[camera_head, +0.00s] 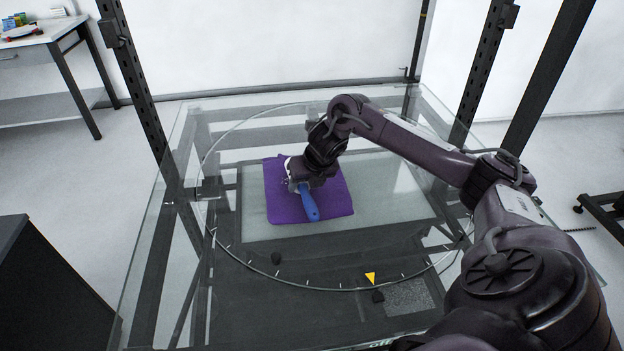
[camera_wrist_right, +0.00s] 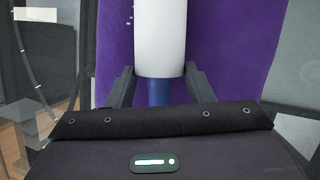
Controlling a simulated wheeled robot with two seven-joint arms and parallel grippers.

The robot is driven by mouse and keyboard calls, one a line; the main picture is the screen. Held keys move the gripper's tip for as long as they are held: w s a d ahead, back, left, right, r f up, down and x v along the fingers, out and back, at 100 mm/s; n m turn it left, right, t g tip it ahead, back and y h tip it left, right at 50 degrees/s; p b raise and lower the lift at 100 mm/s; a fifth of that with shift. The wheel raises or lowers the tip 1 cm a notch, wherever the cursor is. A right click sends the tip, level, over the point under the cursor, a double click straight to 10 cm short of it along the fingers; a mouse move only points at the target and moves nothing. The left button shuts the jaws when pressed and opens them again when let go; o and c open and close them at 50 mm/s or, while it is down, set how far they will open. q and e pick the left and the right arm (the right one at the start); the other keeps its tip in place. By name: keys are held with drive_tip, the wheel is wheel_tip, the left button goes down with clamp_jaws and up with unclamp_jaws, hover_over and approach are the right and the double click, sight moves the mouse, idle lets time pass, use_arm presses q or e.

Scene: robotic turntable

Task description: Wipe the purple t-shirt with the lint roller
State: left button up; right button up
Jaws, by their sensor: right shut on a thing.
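The purple t-shirt (camera_head: 284,205) lies folded flat on the glass turntable (camera_head: 215,235). It also fills the middle of the right wrist view (camera_wrist_right: 230,40). My right gripper (camera_head: 299,186) is over the shirt, shut on the lint roller. The roller's blue handle (camera_head: 309,203) points toward the front of the table. Its white roll (camera_wrist_right: 160,42) lies over the purple cloth in the right wrist view. Whether the roll touches the cloth I cannot tell. The arm hides part of the shirt in the head view. My left gripper is not in view.
Black frame posts (camera_head: 140,85) rise at the left and right of the glass table. A yellow triangular marker (camera_head: 370,278) is at the turntable's front edge. A side desk (camera_head: 45,35) stands at the far left. The glass around the shirt is largely clear.

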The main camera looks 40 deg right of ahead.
drive_tip(key=shift+w+a+p, duration=0.2)
drive_tip(key=shift+w+a, duration=0.25)
drive_tip(key=shift+a, duration=0.3)
drive_tip(key=shift+w+a+p, duration=0.15)
drive_tip(key=shift+w+a, duration=0.3)
drive_tip(key=shift+a, duration=0.25)
drive_tip(key=shift+w+a+p, duration=0.2)
drive_tip(key=shift+w+a, duration=0.25)
drive_tip(key=shift+a, duration=0.3)
drive_tip(key=shift+w+d+b, duration=0.35)
drive_tip(key=shift+w+d, duration=0.1)
drive_tip(key=shift+w, duration=0.3)
drive_tip(key=shift+s+d+b, duration=0.1)
drive_tip(key=shift+s+d, duration=0.5)
drive_tip(key=shift+d, duration=0.45)
drive_tip(key=shift+s+d+b, duration=0.1)
drive_tip(key=shift+s+d, duration=0.55)
drive_tip(key=shift+d, duration=0.35)
drive_tip(key=shift+s+d+b, duration=0.1)
drive_tip(key=shift+s+d, duration=0.5)
drive_tip(key=shift+d, duration=0.45)
drive_tip(key=shift+s+d+b, duration=0.2)
drive_tip(key=shift+s+d, duration=0.25)
drive_tip(key=shift+d, duration=0.3)
drive_tip(key=shift+s+d+b, duration=0.15)
drive_tip(key=shift+s+d, duration=0.3)
drive_tip(key=shift+d, duration=0.25)
wheel_tip(320, 180, up, 6)
drive_tip(key=p, duration=0.5)
drive_tip(key=shift+w, duration=0.1)
